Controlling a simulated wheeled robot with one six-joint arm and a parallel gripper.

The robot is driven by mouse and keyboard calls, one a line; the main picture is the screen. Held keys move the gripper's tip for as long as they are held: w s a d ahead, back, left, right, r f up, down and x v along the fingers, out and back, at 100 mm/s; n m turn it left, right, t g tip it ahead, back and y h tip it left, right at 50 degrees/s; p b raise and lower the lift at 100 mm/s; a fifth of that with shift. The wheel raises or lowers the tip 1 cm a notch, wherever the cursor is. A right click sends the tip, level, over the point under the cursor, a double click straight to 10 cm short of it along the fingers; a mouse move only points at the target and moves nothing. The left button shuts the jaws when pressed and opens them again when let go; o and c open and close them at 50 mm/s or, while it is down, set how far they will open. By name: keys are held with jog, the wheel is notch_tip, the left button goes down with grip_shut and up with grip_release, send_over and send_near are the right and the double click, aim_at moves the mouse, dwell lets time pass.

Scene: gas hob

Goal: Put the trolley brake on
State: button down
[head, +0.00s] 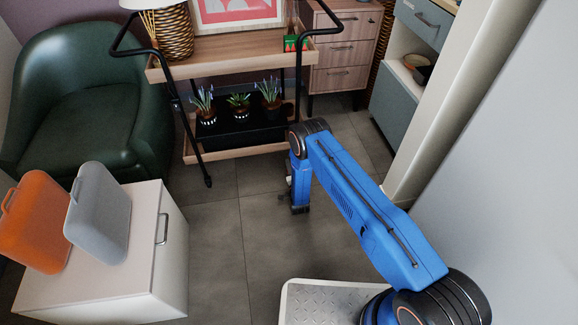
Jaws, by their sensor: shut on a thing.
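The trolley (235,66) has black tube handles and two wooden shelves, and stands on the tiled floor at the upper middle. Its front left caster (208,181) shows clearly. My gripper (299,208) points down at the trolley's front right corner, close to the floor, and is shut. A small dark piece (284,197) shows just left of the jaws, by the right leg. It appears to be the caster or its brake; my arm covers most of it, so the brake's position cannot be seen.
A green armchair (85,105) stands at left of the trolley. A white cabinet (150,255) with orange and grey cases is at lower left. A wooden drawer unit (345,50) is behind, and a pale post (460,105) at right. The floor in front is clear.

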dwell(0.3)
jog(key=c, duration=1.9)
grip_release()
jog(key=v, duration=1.7)
jog(key=shift+s, duration=0.25)
